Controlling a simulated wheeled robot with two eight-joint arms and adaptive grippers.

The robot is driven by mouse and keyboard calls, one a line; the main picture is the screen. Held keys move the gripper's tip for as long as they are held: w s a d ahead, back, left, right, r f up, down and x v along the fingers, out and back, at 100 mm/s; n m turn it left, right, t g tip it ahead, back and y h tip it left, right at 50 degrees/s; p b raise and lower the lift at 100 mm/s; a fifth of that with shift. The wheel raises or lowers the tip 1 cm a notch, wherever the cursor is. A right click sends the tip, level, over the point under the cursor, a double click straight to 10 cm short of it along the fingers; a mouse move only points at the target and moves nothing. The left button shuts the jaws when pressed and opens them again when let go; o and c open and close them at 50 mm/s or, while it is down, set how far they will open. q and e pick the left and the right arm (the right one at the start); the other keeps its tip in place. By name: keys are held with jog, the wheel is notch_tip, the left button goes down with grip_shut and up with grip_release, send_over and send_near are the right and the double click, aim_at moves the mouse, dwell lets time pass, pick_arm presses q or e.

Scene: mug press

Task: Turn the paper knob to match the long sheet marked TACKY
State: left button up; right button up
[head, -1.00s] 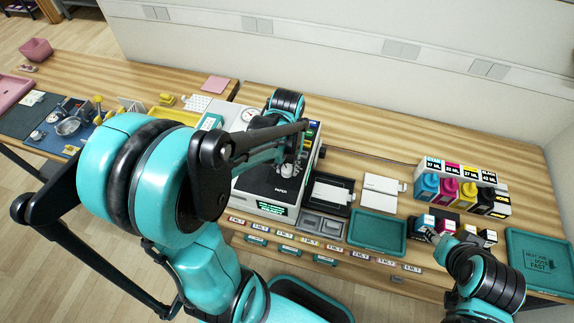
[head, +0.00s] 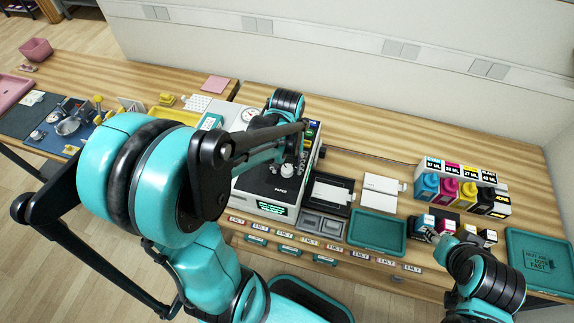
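The white press machine (head: 240,190) with a black top stands on the wooden bench. The paper knob (head: 287,171) is a small pale round shape above the PAPER label on that black top. My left gripper (head: 299,160) is right at the knob, pointing down, mostly hidden behind my own arm; its fingers are too small to tell open from shut. A small lit green display (head: 271,208) is on the machine's front, its text unreadable. I cannot make out a sheet marked TACKY. My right gripper (head: 437,238) is low beside small ink cartridges (head: 420,226); its fingers are unclear.
A black tray with a white sheet (head: 331,191) and a white pad (head: 381,196) lie right of the machine. A green tray (head: 377,247) is in front of them. Ink bottles (head: 447,189) stand at right. The bench's back strip is clear.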

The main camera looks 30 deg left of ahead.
aim_at(287, 169)
pick_arm(q)
jog(key=shift+r, duration=0.1)
notch_tip(287, 169, up, 12)
dwell(0.6)
dwell(0.4)
